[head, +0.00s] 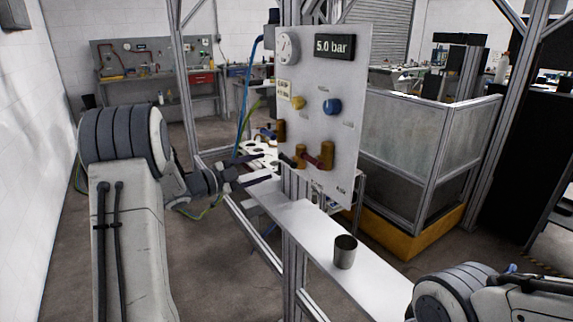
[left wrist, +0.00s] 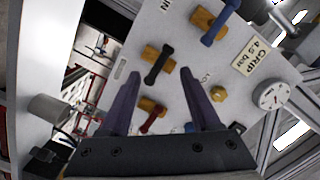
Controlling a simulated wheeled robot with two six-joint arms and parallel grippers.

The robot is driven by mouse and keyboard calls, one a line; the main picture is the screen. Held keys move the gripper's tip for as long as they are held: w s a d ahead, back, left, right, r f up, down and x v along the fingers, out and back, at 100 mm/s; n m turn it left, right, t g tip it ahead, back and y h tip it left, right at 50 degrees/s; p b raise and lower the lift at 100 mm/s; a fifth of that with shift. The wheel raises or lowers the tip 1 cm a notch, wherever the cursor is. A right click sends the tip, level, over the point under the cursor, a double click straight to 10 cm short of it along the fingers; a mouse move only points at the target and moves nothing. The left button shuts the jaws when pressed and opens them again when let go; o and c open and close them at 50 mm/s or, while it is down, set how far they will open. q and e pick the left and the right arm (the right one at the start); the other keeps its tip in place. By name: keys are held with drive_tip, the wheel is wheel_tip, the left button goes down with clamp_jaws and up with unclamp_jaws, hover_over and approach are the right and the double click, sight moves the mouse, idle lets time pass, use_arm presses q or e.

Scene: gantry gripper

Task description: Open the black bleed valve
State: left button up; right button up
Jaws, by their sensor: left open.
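The black bleed valve has a black lever (left wrist: 157,65) on a brass body (left wrist: 166,52), mounted on a pale upright panel (head: 340,120). In the head view the lever (head: 287,160) looks small and dark, low on the panel's left. My left gripper (head: 270,168) is open and empty, in front of the panel's lower left. In the left wrist view the black lever appears between the fingertips (left wrist: 160,73), with no visible contact. A red lever (left wrist: 150,122) and a blue lever (left wrist: 209,32) sit on either side of it. My right gripper is out of view.
The panel carries a gauge (head: 287,48), a "5.0 bar" display (head: 334,46), a yellow knob (head: 298,102) and a blue knob (head: 332,106). A metal cup (head: 345,252) stands on the narrow shelf (head: 300,219) below. Aluminium frame posts stand close by.

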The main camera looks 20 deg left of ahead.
sight(285, 161)
use_arm(q)
drive_tip(key=shift+m+g+h, duration=0.3)
drive_tip(key=shift+m+h, duration=0.4)
drive_tip(key=p+x, duration=0.2)
drive_tip(key=x, duration=0.6)
drive_tip(key=shift+w+d, duration=0.1)
drive_tip(key=shift+d, duration=0.25)
